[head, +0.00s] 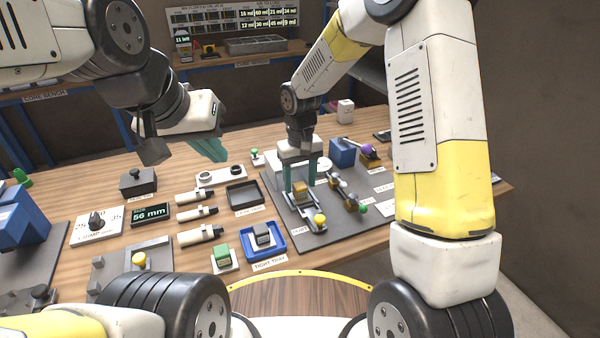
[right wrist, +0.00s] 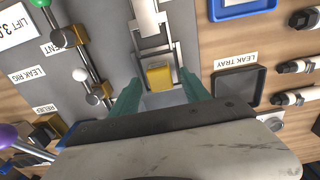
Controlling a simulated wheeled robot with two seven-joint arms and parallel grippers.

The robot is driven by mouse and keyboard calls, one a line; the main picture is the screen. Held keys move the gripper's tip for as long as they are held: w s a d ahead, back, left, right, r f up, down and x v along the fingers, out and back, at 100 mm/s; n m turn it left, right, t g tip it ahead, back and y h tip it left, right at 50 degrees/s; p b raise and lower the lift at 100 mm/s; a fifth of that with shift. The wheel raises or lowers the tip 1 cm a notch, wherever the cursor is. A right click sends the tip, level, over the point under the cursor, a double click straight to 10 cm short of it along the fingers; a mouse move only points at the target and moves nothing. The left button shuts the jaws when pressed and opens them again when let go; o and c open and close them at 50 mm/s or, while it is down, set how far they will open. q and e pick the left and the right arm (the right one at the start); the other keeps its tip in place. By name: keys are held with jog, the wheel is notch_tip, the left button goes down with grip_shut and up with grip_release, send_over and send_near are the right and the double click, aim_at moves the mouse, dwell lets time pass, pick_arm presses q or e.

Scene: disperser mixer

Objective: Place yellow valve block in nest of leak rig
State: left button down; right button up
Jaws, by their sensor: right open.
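The yellow valve block (head: 301,195) sits on the dark grey board of the leak rig (head: 275,207), at the metal bracket of a toggle clamp with a yellow knob (head: 320,219). In the right wrist view the yellow block (right wrist: 158,76) lies between my fingertips, with a pale grey surface of the nest beside it. My right gripper (head: 301,183) points down over the block, its teal fingers apart on either side; I see gaps beside the block. How fully the block is seated is unclear. My left gripper (head: 208,149) hangs over the bench at left, its fingers overlapping in view.
More clamps with white and green knobs (head: 363,209) stand right of the block. A black leak tray (head: 244,194) and a blue tray (head: 263,240) with a grey block lie left.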

notch_tip(320, 180, up, 9)
notch_tip(320, 180, up, 6)
jog(key=t, duration=0.1)
send_over(300, 185)
jog(key=s+d, duration=0.3)
jog(key=d, duration=0.1)
jog(key=s+d+r+m+t+y, duration=0.1)
jog(key=s+d+r, duration=0.3)
jog(key=s, duration=0.5)
jog(key=s+d+r+m+t+y, duration=0.1)
jog(key=s+d+r+m+t, duration=0.2)
jog(key=s+d, duration=0.3)
jog(key=s+r+t, duration=0.1)
jog(key=s, duration=0.2)
jog(key=shift+s+r, duration=0.15)
jog(key=shift+r, duration=0.05)
